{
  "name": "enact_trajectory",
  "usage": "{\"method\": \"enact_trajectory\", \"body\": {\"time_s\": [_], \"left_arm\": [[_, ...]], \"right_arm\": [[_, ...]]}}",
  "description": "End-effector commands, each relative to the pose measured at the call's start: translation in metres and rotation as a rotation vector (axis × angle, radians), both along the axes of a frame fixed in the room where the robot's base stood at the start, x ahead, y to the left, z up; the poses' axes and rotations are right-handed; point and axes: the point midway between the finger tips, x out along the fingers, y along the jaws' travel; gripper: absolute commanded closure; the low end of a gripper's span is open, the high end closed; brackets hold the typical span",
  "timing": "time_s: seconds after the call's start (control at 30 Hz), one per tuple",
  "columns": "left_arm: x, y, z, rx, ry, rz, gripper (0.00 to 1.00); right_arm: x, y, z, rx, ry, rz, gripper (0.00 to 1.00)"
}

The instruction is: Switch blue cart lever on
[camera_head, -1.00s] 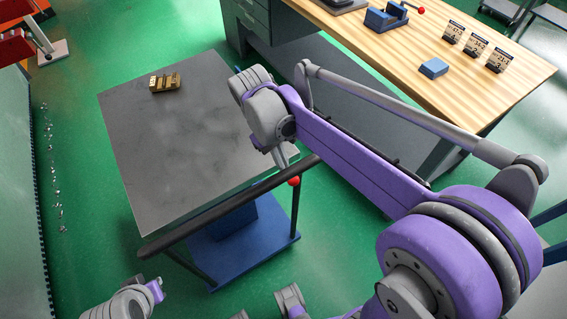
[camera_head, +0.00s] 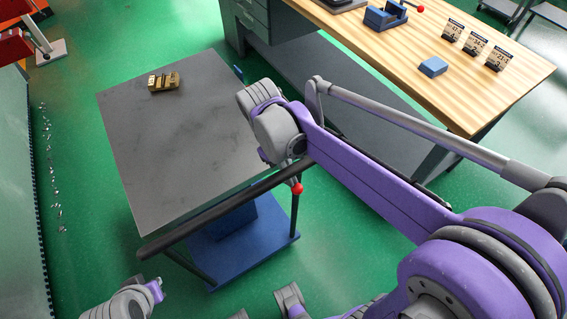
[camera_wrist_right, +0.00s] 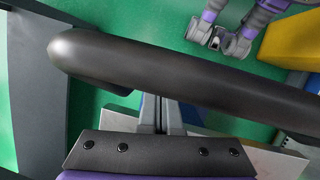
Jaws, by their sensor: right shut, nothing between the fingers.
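The blue cart has a dark grey top (camera_head: 165,150), a blue base (camera_head: 245,240) and a black push handle (camera_head: 205,215). A red-knobbed lever (camera_head: 297,189) shows by the handle's right end, close to the post. My right gripper (camera_wrist_right: 160,115) is shut and empty. In the right wrist view its fingers reach under the black handle bar (camera_wrist_right: 190,70). In the head view my right wrist hides the fingers, just above the knob; contact with the lever cannot be told. Grey and purple parts of mine show at the bottom left; my left gripper's jaws are unclear.
A brass-coloured block (camera_head: 164,82) lies on the cart's far left. A wooden workbench (camera_head: 500,85) at the upper right carries a blue block (camera_head: 433,66), small signs (camera_head: 475,47) and a blue device with a red knob (camera_head: 386,17).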

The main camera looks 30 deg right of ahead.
Motion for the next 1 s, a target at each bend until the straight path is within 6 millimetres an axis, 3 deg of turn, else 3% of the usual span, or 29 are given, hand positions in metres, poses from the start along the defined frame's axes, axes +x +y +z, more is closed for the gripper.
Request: {"method": "enact_trajectory", "body": {"time_s": [0.17, 0.4, 0.6, 1.0], "left_arm": [[0.000, 0.000, 0.003, 0.000, -0.001, 0.000, 1.00], [0.001, 0.000, 0.008, 0.000, -0.003, 0.000, 1.00], [0.002, 0.000, 0.011, 0.000, -0.004, 0.000, 1.00], [0.002, 0.000, 0.011, 0.000, -0.004, 0.000, 1.00]], "right_arm": [[0.005, 0.003, 0.017, 0.000, 0.000, 0.001, 1.00], [0.019, 0.011, 0.064, 0.001, -0.001, 0.001, 1.00], [0.028, 0.016, 0.092, 0.000, 0.000, 0.001, 1.00], [0.030, 0.017, 0.102, 0.000, 0.000, 0.000, 1.00]]}}
